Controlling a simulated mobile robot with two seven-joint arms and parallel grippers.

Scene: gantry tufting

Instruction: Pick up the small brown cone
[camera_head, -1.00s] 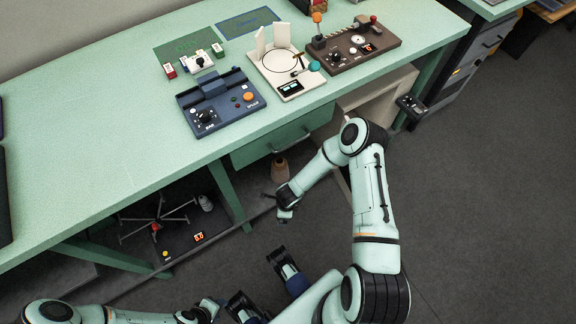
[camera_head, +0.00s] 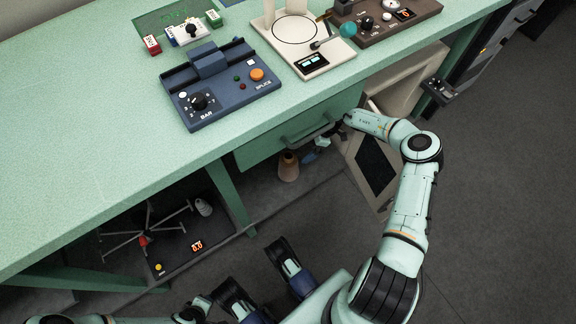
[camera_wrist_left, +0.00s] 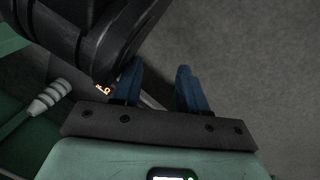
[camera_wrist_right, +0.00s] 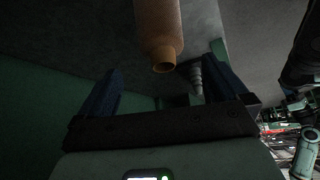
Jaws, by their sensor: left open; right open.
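The small brown cone (camera_head: 288,166) stands upright on the low floor-level surface under the bench, below the drawer. In the right wrist view the brown cone (camera_wrist_right: 158,28) hangs in from the top edge, its narrow end between and beyond the fingers. My right gripper (camera_head: 311,154) is just to the right of the cone in the head view, open and empty. Its fingers (camera_wrist_right: 166,60) are spread apart in its wrist view. My left gripper (camera_wrist_left: 157,70) is open and empty, low over the dark floor.
The bench drawer (camera_head: 300,130) and its handle overhang the cone. A beige panelled box (camera_head: 405,85) stands to the right under the bench. A black base (camera_head: 185,245) with a spoked stand and a grey ribbed cone (camera_head: 203,206) is at the left. Open floor (camera_head: 490,220) lies at the right.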

